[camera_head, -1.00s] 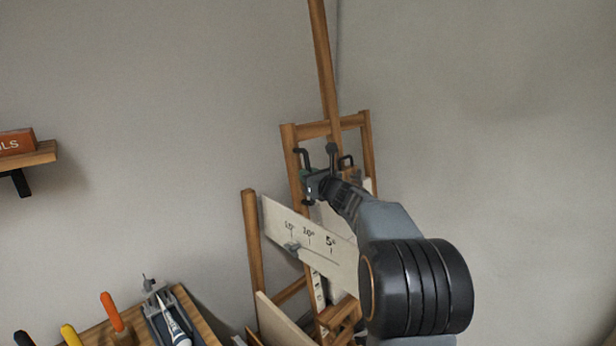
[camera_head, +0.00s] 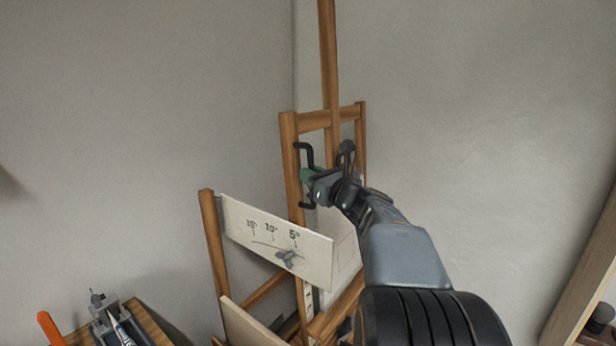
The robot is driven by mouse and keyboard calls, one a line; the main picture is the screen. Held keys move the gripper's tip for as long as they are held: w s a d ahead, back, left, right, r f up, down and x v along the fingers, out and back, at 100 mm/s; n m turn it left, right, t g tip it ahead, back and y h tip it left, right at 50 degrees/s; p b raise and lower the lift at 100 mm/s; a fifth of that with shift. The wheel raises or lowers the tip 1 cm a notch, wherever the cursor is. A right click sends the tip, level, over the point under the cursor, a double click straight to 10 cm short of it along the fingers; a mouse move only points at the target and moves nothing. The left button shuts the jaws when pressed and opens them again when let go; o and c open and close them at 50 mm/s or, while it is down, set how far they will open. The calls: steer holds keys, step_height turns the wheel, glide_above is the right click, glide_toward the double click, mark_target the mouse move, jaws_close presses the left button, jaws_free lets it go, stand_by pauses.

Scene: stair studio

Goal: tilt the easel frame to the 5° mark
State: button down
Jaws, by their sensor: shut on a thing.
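The wooden easel frame (camera_head: 289,165) stands tilted near the wall corner, with a tall centre mast (camera_head: 328,60). A black handle (camera_head: 299,150) is on its left upright. My gripper (camera_head: 308,180) is at this handle and shut on it; the fingertips are partly hidden by the gripper body. A white scale board (camera_head: 318,262) carries the marks 15°, 10° and 5° (camera_head: 294,235). A grey pointer knob (camera_head: 289,258) sits on the board just below the 5° mark, slightly left of it.
A wooden bench (camera_head: 150,325) with a grey clamp-like tool (camera_head: 108,315) and an orange handle (camera_head: 50,328) is at lower left. A wooden shelf (camera_head: 585,265) with dark items stands at right. Bare wall is behind the easel.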

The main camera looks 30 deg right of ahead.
steer(key=c, duration=1.1)
jaws_free()
steer(key=shift+s+d+f, duration=0.1)
steer(key=shift+s, duration=0.35)
steer(key=b+v, duration=0.2)
steer(key=v, duration=1)
steer(key=shift+s+b, duration=0.4)
